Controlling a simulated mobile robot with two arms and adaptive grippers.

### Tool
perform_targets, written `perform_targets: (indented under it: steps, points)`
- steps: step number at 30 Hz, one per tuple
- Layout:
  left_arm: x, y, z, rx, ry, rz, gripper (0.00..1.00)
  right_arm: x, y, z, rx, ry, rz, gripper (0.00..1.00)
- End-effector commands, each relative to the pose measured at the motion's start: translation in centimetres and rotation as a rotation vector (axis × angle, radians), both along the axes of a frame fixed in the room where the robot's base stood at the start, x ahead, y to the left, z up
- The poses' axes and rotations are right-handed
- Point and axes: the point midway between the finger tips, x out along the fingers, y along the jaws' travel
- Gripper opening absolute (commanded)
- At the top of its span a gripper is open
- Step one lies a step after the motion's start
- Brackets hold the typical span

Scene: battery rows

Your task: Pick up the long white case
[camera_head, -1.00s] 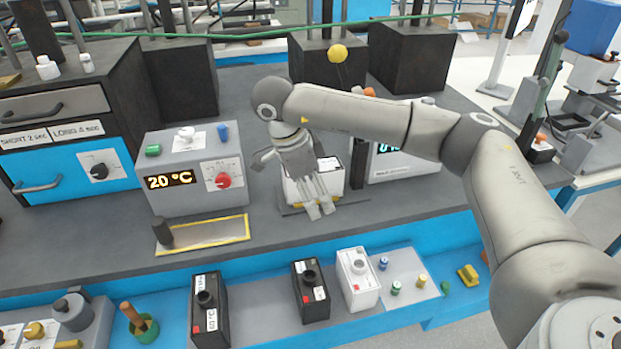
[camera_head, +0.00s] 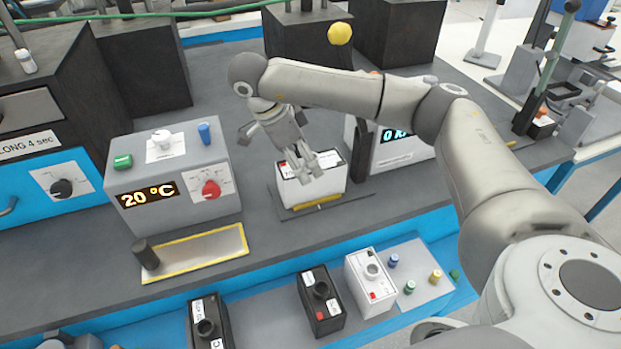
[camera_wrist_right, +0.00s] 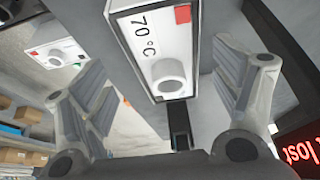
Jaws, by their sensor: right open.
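A long white case (camera_head: 325,192) stands upright on a dark plate with a yellow-marked front edge, at the middle of the bench in the head view. My right gripper (camera_head: 308,168) is above its near top edge, fingers pointing down, and hides part of its top. In the right wrist view a white-topped case (camera_wrist_right: 155,45) with a "70 °C" label, a red square and a round cap shows between the spread fingers of my right gripper (camera_wrist_right: 165,85). The fingers are open and hold nothing. My left gripper is not in view.
A shorter white case (camera_head: 368,285) and two black cases (camera_head: 320,302) (camera_head: 208,325) stand on the front shelf. A "20 °C" box (camera_head: 175,190) is to the left, a display unit (camera_head: 400,148) close on the right. Dark blocks stand behind.

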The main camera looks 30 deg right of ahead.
Motion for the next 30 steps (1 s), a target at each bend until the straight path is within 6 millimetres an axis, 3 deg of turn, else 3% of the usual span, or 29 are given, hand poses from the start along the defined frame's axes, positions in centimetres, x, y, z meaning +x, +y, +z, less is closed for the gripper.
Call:
perform_targets:
  steps: [5, 11, 16, 21, 27, 30]
  points:
    - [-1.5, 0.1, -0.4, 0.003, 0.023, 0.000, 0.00, -0.1, -0.5, -1.5, 0.001, 0.001, 0.000, 0.84]
    - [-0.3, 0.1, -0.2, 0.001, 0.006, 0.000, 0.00, -0.2, -1.1, -2.8, 0.001, 0.003, 0.000, 0.84]
    - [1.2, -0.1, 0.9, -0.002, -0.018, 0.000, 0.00, -0.3, -2.1, -5.1, -0.001, 0.003, -0.002, 0.84]
    - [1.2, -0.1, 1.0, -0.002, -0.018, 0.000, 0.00, -0.4, -2.5, -6.3, -0.001, -0.001, 0.000, 0.84]
    - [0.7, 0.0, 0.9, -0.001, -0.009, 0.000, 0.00, -0.3, -2.5, -6.4, 0.000, -0.001, 0.000, 0.84]
    - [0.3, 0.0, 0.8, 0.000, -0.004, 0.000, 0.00, -0.4, -2.5, -6.4, 0.000, -0.001, 0.000, 0.72]
